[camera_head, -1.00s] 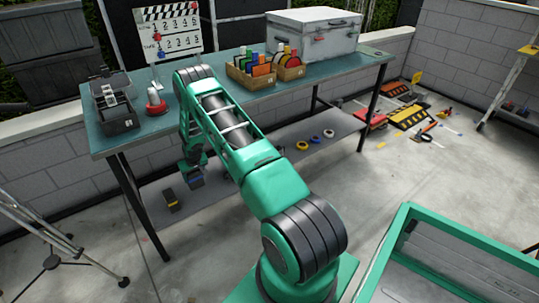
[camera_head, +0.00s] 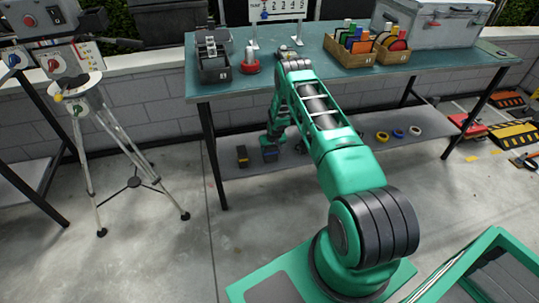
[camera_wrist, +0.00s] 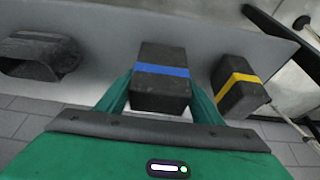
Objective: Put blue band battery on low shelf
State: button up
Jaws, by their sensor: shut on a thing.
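The blue band battery (camera_wrist: 162,72) is a dark block with a blue stripe, between the two fingers of my gripper (camera_wrist: 158,90) in the wrist view. My gripper is shut on it. In the head view the battery (camera_head: 270,153) is small and partly covered by my gripper (camera_head: 272,140), at the left part of the low grey shelf (camera_head: 228,168) under the table. The shelf also shows in the wrist view (camera_wrist: 105,38). The battery is at or close to the shelf surface; I cannot tell whether its underside touches.
A yellow-banded battery (camera_wrist: 238,84) stands just right of the blue one in the wrist view. A dark hollow object (camera_wrist: 38,56) is at the left. Tape rolls (camera_head: 398,133) lie farther right on the shelf. The green tabletop (camera_head: 330,85) is above; a tripod (camera_head: 110,140) stands left.

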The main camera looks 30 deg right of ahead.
jog(key=shift+f, duration=1.25)
jog(key=o, duration=1.4)
jog(key=shift+f, duration=0.1)
jog(key=v, duration=1.2)
